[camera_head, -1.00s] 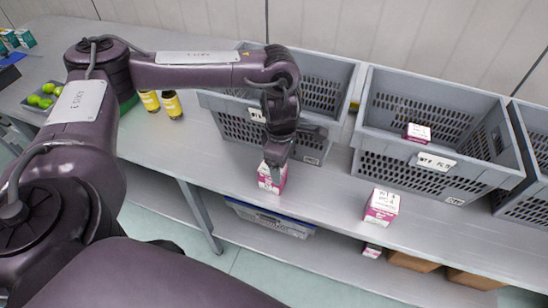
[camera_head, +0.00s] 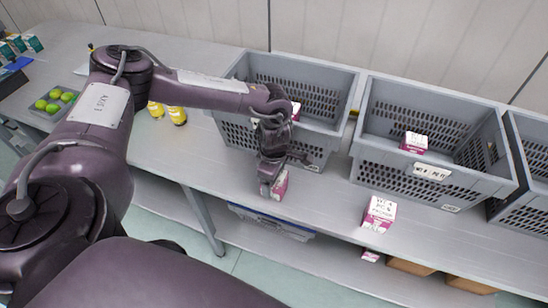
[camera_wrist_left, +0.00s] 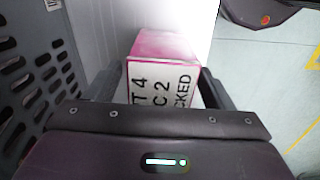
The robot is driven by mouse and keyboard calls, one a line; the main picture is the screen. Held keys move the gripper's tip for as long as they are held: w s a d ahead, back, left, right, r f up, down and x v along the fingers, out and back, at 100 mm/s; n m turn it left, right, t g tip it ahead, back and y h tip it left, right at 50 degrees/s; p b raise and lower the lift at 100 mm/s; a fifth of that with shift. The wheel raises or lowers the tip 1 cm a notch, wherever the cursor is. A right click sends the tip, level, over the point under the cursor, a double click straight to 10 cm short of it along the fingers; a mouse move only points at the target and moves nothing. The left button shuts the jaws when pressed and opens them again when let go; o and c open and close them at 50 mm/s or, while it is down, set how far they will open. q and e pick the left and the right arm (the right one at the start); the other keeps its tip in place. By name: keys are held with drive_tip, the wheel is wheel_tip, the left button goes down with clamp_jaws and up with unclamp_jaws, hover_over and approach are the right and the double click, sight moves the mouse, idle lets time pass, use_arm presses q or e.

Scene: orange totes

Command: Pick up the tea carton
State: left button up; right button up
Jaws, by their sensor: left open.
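A pink and white carton (camera_head: 282,186) stands on the grey table near its front edge, in front of the left crate. The head view shows it partly hidden behind my left gripper (camera_head: 268,188). In the left wrist view the carton (camera_wrist_left: 163,85) shows printed black letters on its white face and a pink side. It sits between the two open fingers of the left gripper (camera_wrist_left: 157,90), one finger on each side. I cannot tell whether either finger touches it. A similar carton (camera_head: 379,213) stands on the table to the right. My right gripper is not in view.
Grey crates stand along the back: a left crate (camera_head: 335,78), a middle crate (camera_head: 372,165) with a pink and white carton (camera_head: 414,142), and another at the right edge. Yellow bottles (camera_head: 177,115) and a tray of green fruit (camera_head: 52,104) are on the left.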

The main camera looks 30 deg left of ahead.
use_arm(q)
drive_tip(key=shift+c, duration=0.3)
drive_tip(key=c, duration=1.1)
drive_tip(key=shift+r, duration=0.1)
